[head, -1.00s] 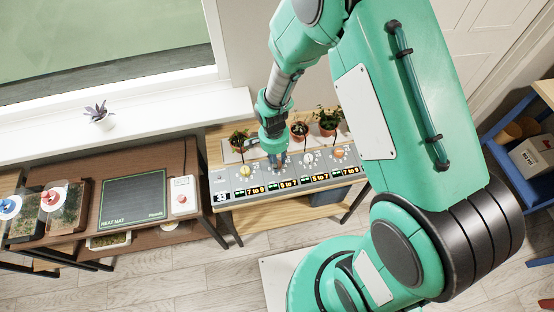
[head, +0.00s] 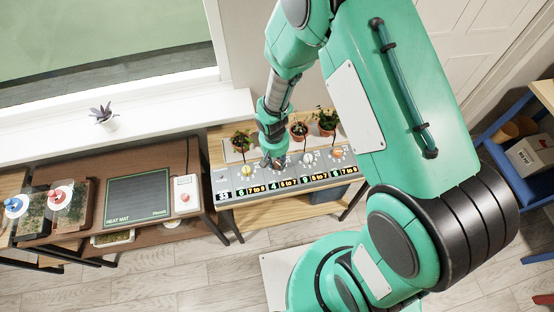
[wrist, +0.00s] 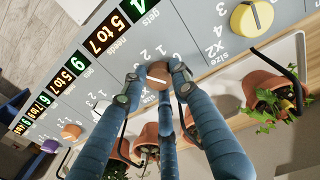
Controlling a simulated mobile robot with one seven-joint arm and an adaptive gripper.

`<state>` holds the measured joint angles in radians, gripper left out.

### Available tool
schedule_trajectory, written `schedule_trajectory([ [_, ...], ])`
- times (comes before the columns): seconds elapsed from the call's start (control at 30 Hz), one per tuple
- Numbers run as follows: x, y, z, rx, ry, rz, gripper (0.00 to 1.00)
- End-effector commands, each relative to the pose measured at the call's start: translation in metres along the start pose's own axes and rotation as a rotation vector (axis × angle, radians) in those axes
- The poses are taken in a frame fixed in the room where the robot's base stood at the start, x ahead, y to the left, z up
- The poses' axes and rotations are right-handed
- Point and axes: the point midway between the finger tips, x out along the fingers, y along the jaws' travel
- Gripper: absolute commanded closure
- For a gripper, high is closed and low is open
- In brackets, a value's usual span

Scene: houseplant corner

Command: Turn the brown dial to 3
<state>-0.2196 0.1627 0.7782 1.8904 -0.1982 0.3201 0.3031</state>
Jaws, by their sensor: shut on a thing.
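The brown dial (wrist: 158,76) sits on the sloping grey panel (wrist: 215,25), with a white pointer line across its face. My gripper (wrist: 157,85) has its blue fingers closed around the dial in the wrist view. Numbers are printed around the dial, but the fingers cover some, and I cannot tell which one the pointer marks. In the head view my gripper (head: 274,162) is down at the panel, just right of the yellow dial, and hides the brown dial.
The yellow dial (wrist: 252,18) is the neighbour on one side; white (wrist: 101,107), orange (wrist: 70,131) and purple (wrist: 50,146) dials lie on the other. Potted plants (head: 299,130) stand close behind the panel. A heat mat (head: 138,198) lies on the table to the left.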

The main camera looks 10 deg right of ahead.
Motion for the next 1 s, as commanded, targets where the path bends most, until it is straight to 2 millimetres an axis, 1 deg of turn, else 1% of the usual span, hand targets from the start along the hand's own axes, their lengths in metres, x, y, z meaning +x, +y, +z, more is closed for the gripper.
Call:
schedule_trajectory([
  [0.03, -0.0002, 0.0002, 0.0045, -0.035, -0.006, 0.001, 0.97],
  [0.2, 0.0004, 0.0009, 0.0052, -0.138, 0.0, 0.001, 0.97],
  [0.33, 0.001, 0.0013, 0.0057, -0.188, 0.002, 0.001, 0.98],
  [0.5, 0.0019, 0.0016, 0.0062, -0.218, 0.003, 0.001, 0.98],
  [0.87, 0.0031, 0.0022, 0.0077, -0.222, 0.0, 0.001, 0.98],
  [0.9, 0.0031, 0.0022, 0.0079, -0.222, 0.0, 0.001, 0.68],
  [0.97, 0.0031, 0.0022, 0.0078, -0.222, 0.0, 0.001, 0.56],
  [1.0, 0.003, 0.0021, 0.0073, -0.222, 0.001, 0.001, 0.53],
])
